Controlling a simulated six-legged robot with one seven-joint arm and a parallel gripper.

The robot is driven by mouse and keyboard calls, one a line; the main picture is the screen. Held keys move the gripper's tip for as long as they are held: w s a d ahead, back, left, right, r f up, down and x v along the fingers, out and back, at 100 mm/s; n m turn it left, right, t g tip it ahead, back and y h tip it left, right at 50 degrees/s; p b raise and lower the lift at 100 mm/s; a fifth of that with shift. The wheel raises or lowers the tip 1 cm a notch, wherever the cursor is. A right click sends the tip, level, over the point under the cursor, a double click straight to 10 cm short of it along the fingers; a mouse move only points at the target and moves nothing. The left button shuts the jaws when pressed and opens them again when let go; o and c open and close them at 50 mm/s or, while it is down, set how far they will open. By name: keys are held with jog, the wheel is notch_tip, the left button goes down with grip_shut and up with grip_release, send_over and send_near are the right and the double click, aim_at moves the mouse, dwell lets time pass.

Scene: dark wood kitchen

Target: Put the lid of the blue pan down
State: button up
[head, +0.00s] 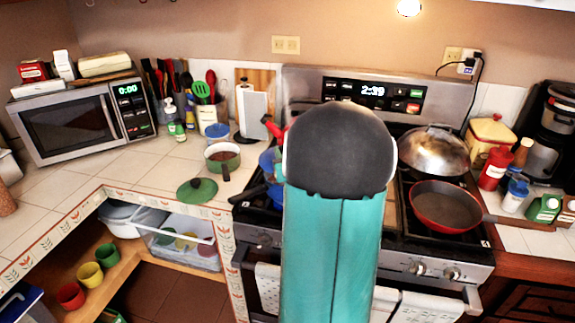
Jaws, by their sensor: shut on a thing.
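My arm stands upright in the middle of the head view and blocks much of the stove. My gripper is hidden behind it, so its fingers and anything in them do not show. Blue cookware, seemingly the blue pan (267,160), shows only in part on the left side of the stove, just left of my arm. The lid of the blue pan cannot be made out. A small red piece (274,129) shows beside my arm above the blue cookware; I cannot tell what it belongs to.
A green pot (222,158) and a green lid (197,190) are on the tiled counter left of the stove (262,240). A red pan (447,203) and a domed metal lid or pan (431,150) occupy the stove's right side. Free counter lies before the microwave (75,125).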

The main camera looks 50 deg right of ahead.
jog(key=d+f, duration=0.2)
jog(key=shift+w+f, duration=0.2)
jog(key=shift+f, duration=1.45)
jog(key=shift+f, duration=0.2)
jog(key=o, duration=1)
jog(key=shift+o, duration=0.2)
